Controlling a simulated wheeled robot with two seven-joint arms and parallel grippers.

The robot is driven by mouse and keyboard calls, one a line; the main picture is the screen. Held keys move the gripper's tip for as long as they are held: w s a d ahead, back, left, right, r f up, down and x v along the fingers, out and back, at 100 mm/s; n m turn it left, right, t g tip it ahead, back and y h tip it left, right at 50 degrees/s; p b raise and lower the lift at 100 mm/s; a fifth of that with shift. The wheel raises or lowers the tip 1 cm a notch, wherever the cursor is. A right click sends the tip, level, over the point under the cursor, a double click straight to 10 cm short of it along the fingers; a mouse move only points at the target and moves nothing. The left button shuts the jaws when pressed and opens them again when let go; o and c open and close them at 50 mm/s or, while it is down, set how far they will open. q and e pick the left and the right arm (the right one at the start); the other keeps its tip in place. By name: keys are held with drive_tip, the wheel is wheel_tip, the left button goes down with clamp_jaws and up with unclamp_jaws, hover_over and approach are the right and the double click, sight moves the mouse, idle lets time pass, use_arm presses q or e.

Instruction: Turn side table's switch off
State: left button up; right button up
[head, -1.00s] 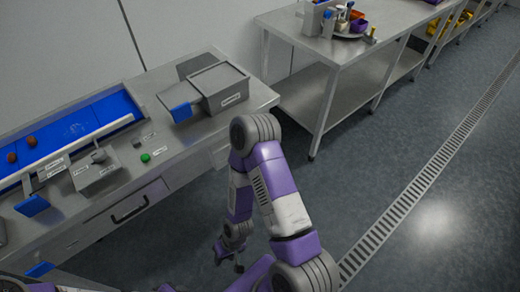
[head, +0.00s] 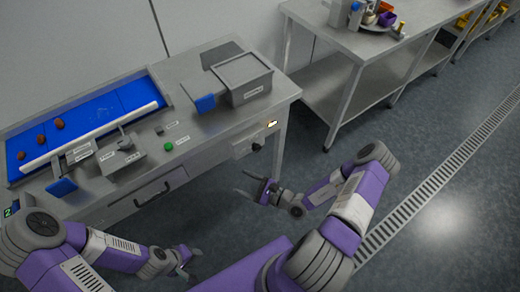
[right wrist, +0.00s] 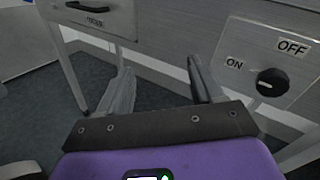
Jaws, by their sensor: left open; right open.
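The side table's switch is a black rotary knob (right wrist: 272,82) on a grey panel in the right wrist view. ON is written to its left and OFF above right; its white mark points left, towards ON. In the head view the switch panel (head: 248,147) is small on the table's front, below a lit yellow lamp (head: 271,124). My right gripper (head: 242,183) is open and empty in front of the table, below the panel. In the right wrist view the knob lies to the right of its fingers, apart from them. My left gripper (head: 188,262) is open and empty, low at the front.
The metal side table (head: 215,130) carries a blue belt with dates, a grey bin (head: 245,80), a green button (head: 168,145) and small labels. A drawer handle (head: 152,195) is on its front. Another steel table (head: 340,40) stands behind right. The floor at right is clear.

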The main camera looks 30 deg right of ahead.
sight(258, 150)
drive_tip(key=w+d+m+t+h, duration=0.25)
drive_tip(key=d+m+h, duration=0.35)
drive_tip(key=d+h, duration=0.45)
drive_tip(key=w, duration=0.2)
drive_tip(key=w+y, duration=0.1)
drive_tip(key=w, duration=0.1)
drive_tip(key=w+t+y+b, duration=0.1)
drive_tip(key=w, duration=0.1)
drive_tip(key=shift+w+d+f, duration=0.2)
drive_tip(key=shift+w+d, duration=0.1)
drive_tip(key=shift+d, duration=0.1)
